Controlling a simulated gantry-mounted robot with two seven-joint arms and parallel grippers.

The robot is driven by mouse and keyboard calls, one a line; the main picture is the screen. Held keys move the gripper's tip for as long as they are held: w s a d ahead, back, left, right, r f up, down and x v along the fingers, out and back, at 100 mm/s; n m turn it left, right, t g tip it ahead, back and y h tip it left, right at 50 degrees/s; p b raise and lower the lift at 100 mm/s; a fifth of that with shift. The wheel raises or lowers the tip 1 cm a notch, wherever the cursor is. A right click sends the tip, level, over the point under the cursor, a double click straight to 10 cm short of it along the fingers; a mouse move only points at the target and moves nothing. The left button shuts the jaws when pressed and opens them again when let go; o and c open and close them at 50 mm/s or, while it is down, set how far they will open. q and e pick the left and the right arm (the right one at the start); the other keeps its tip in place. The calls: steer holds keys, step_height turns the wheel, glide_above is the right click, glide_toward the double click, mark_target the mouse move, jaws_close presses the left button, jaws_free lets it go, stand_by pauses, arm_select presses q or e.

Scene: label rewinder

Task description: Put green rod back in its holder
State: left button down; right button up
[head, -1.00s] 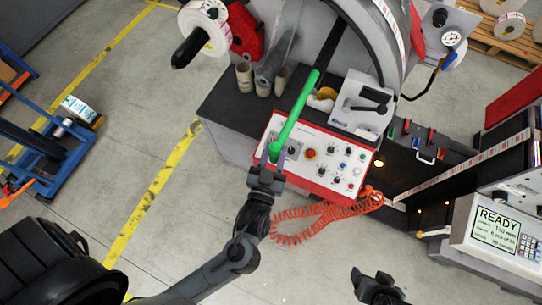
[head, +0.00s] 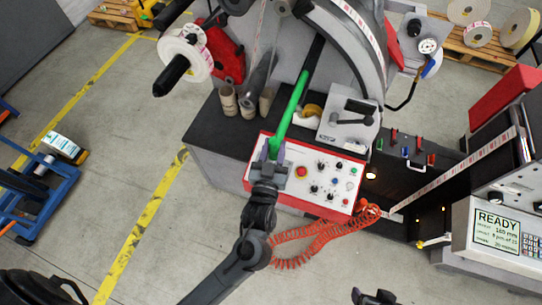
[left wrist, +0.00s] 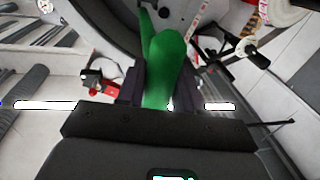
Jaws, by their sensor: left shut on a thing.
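The green rod (head: 288,118) is a long rod with a green part and a black far part, slanting up and to the right over the machine's control panel in the head view. My left gripper (head: 272,155) is shut on its near green end. In the left wrist view the green rod (left wrist: 165,65) sits between the fingers of the left gripper (left wrist: 158,92). My right gripper (head: 374,298) is only partly in view at the bottom edge, and its fingers are not clear. I cannot make out the rod's holder.
A white control panel (head: 325,190) with a red rim and knobs lies right beside the left gripper. A coiled orange hose (head: 310,240) hangs below it. Cardboard tubes (head: 228,100) stand on the black bench top.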

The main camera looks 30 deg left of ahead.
mark_target(286, 120)
arm_select(q)
steer(key=shift+d+b+x, duration=0.2)
steer(key=shift+b+x, duration=0.4)
steer(key=shift+x, duration=0.75)
steer(key=shift+d+b+x, duration=0.25)
steer(key=shift+b+x, duration=0.35)
steer(key=shift+x, duration=0.75)
steer(key=shift+d+f+b+x, duration=0.15)
steer(key=shift+b+x, duration=0.25)
steer(key=shift+x, duration=0.4)
steer(key=shift+d+f+b+x, duration=0.1)
steer(key=shift+b+x, duration=0.35)
steer(key=shift+x, duration=0.35)
steer(key=shift+d+f+b+x, duration=0.15)
steer(key=shift+b+x, duration=0.25)
steer(key=shift+x, duration=0.4)
steer(key=shift+w+r, duration=0.2)
steer(key=shift+r, duration=0.05)
steer(key=shift+w+a+f, duration=0.1)
steer(key=shift+w+f, duration=0.1)
steer(key=shift+w, duration=0.15)
steer(key=shift+f, duration=0.6)
steer(key=shift+f, duration=0.4)
